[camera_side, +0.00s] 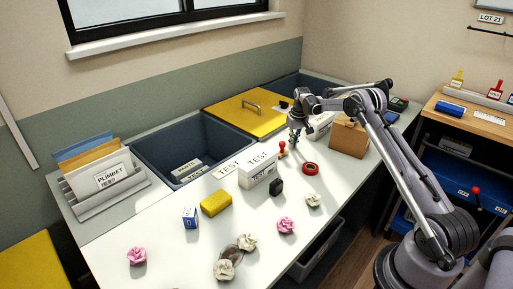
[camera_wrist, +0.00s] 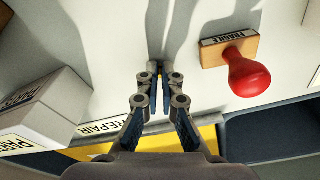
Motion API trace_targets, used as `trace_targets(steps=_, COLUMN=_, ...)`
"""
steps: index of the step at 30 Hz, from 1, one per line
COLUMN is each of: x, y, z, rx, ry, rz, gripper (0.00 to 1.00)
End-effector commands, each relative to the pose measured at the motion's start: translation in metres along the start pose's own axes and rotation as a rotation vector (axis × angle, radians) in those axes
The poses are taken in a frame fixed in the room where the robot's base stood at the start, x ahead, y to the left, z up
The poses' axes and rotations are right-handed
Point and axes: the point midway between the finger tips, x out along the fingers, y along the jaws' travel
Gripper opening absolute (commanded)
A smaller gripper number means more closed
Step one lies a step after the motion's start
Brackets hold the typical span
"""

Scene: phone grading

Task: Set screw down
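My gripper (camera_wrist: 160,72) points down over the white worktop, and its fingertips are close together in the wrist view. A tiny yellowish bit, seemingly the screw (camera_wrist: 159,70), shows between the tips; its shape is mostly hidden by the fingers. In the side view my gripper (camera_side: 295,148) is low over the worktop (camera_side: 150,222), near the red-handled stamp. The screw is too small to make out there. I cannot tell whether the tips touch the surface.
A red-knobbed stamp on a wooden block (camera_wrist: 245,75) lies close to the right of my gripper in the wrist view. A white box (camera_wrist: 45,110) stands to the left. A red tape roll (camera_side: 310,169) and a cardboard box (camera_side: 348,138) are nearby.

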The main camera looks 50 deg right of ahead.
Motion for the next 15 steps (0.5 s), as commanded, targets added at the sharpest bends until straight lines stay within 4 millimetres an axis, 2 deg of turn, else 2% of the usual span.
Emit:
trace_targets(steps=3, x=0.0032, y=0.0001, z=0.0004, rx=0.000, ry=0.000, rz=0.000, gripper=0.00)
trace_targets(steps=4, x=0.0025, y=0.0001, z=0.0003, rx=0.000, ry=0.000, rz=0.000, gripper=0.12)
trace_targets(steps=6, x=0.0025, y=0.0001, z=0.0003, rx=0.000, ry=0.000, rz=0.000, gripper=0.28)
trace_targets(steps=15, x=0.0016, y=0.0000, z=0.0002, rx=0.000, ry=0.000, rz=0.000, gripper=0.28)
